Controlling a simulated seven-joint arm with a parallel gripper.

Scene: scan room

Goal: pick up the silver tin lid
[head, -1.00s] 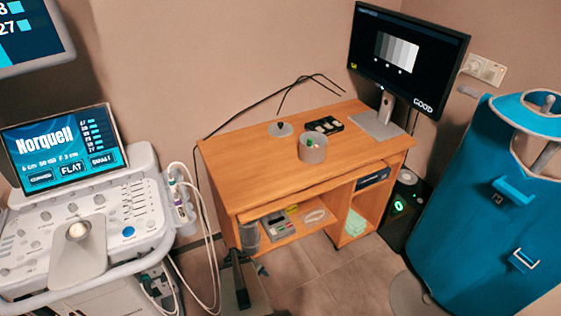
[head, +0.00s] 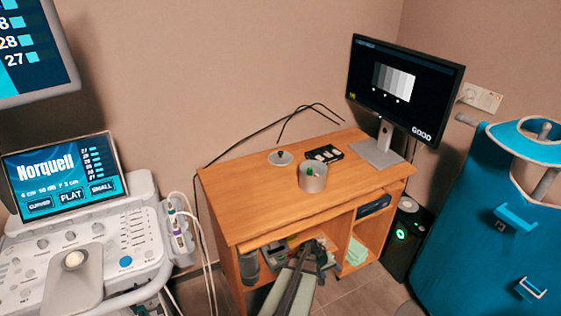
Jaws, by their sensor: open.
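The silver tin lid (head: 280,158) is a small round disc with a dark knob on top. It lies flat on the wooden desk (head: 245,190), towards the back and left of the middle. An open round tin (head: 313,182) stands to its right and nearer, with something green inside. My gripper (head: 318,250) is in front of the desk's open shelf, below the desktop and well apart from the lid. It is open and looks empty; its fingers are small and dark against the shelf.
A black tray with pale pieces (head: 324,153) lies right of the lid. A monitor (head: 405,85) stands at the desk's right end, and a cable runs behind. The desktop's left part is clear. An ultrasound console (head: 85,240) stands at left, a blue apron (head: 490,230) at right.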

